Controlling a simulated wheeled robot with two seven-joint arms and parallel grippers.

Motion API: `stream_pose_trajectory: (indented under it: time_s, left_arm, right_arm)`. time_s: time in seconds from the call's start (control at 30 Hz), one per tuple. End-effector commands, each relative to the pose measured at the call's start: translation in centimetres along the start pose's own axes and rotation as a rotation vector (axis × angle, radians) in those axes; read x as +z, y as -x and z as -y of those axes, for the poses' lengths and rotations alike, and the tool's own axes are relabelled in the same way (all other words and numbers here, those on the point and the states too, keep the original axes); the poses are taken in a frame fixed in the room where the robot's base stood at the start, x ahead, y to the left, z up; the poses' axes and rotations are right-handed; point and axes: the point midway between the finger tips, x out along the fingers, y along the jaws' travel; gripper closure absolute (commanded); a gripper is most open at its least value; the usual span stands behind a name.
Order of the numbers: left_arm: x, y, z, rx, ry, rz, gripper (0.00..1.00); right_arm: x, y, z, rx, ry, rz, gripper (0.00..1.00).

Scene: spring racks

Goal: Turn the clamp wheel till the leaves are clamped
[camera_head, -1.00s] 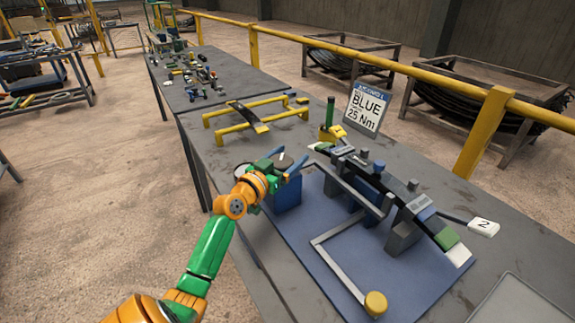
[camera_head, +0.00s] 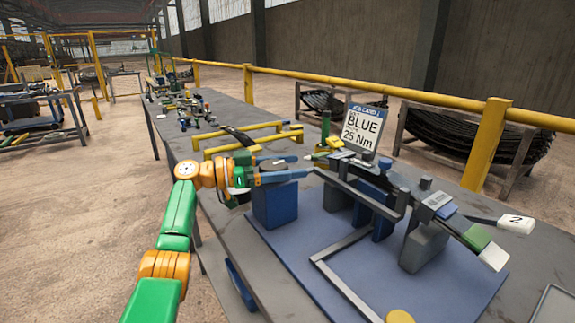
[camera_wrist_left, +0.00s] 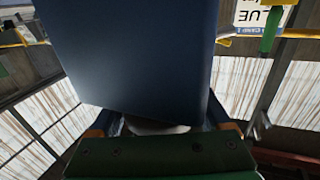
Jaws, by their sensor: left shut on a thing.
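The leaf stack (camera_head: 461,229) lies in the bench fixture, with a green and a white end at lower right. Grey and blue blocks hold it, among them a blue block (camera_head: 382,215) near its middle. My left gripper (camera_head: 308,172) points right with its blue fingers above a separate blue block (camera_head: 274,205). In the left wrist view that block (camera_wrist_left: 135,55) fills the upper middle, and a small pale part (camera_wrist_left: 155,127) sits between the fingers. The gripper is shut on it, but I cannot tell whether it is the clamp wheel. My right gripper is not in view.
A bent grey bar with a yellow knob (camera_head: 400,317) reaches over the blue mat (camera_head: 456,290) at the front. A "BLUE 25 Nm" card (camera_head: 362,130) stands behind the fixture. Yellow rails (camera_head: 255,139) lie farther back on the bench.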

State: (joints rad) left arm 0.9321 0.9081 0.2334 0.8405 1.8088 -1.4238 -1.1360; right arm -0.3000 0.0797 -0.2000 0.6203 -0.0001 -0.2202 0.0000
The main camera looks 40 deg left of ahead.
Motion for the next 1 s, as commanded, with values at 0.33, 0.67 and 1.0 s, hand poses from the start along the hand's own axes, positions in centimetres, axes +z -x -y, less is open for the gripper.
stream_pose_trajectory:
  time_s: [0.33, 0.67, 1.0]
  left_arm:
    - [0.07, -0.06, -0.29, 0.078, 0.003, 0.002, 0.75]
    - [0.27, -0.05, -0.37, 0.092, 0.003, 0.006, 0.75]
    - [0.3, -0.05, -0.34, 0.09, 0.003, 0.006, 0.0]
  right_arm:
    - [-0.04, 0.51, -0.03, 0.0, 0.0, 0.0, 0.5]
    - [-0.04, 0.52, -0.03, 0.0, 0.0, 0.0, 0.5]
    - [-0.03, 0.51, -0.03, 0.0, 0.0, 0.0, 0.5]
